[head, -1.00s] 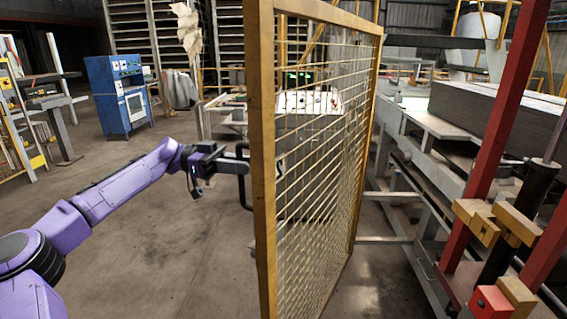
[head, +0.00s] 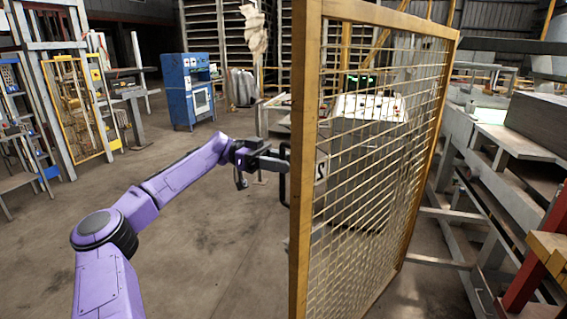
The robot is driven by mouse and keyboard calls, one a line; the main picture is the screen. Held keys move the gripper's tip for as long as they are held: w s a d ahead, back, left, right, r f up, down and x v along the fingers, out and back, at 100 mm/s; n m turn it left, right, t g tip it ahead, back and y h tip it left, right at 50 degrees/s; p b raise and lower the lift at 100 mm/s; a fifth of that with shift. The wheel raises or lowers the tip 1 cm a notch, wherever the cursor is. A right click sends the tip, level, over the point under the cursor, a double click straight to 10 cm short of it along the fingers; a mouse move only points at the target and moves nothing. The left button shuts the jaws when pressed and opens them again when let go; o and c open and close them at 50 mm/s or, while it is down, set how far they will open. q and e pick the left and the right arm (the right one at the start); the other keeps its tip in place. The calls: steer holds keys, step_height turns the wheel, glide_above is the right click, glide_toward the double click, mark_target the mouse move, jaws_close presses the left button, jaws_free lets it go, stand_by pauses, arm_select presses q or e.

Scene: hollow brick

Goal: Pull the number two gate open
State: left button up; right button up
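The gate (head: 303,120) is a yellow-framed wire mesh panel, standing swung out toward me in the middle of the head view. A pale plate with a dark curved mark (head: 320,173) shows near its front post, partly behind the mesh; I cannot read it surely as a two. A black handle (head: 284,187) sticks out from the left side of that post. My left gripper (head: 277,163) is at the upper part of the handle and appears closed around it; the fingertips are small and partly hidden by the post. My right gripper is out of view.
A grey machine (head: 355,165) stands behind the mesh. Steel conveyor framing (head: 480,150) and a red post (head: 535,265) are on the right. A blue cabinet (head: 190,95) and another yellow mesh panel (head: 75,110) stand at the left.

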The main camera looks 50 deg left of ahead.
arm_select(q)
steer(key=b+v, duration=0.2)
steer(key=v, duration=0.8)
steer(key=shift+a, duration=0.2)
steer(key=shift+s, duration=0.1)
steer(key=shift+c, duration=0.3)
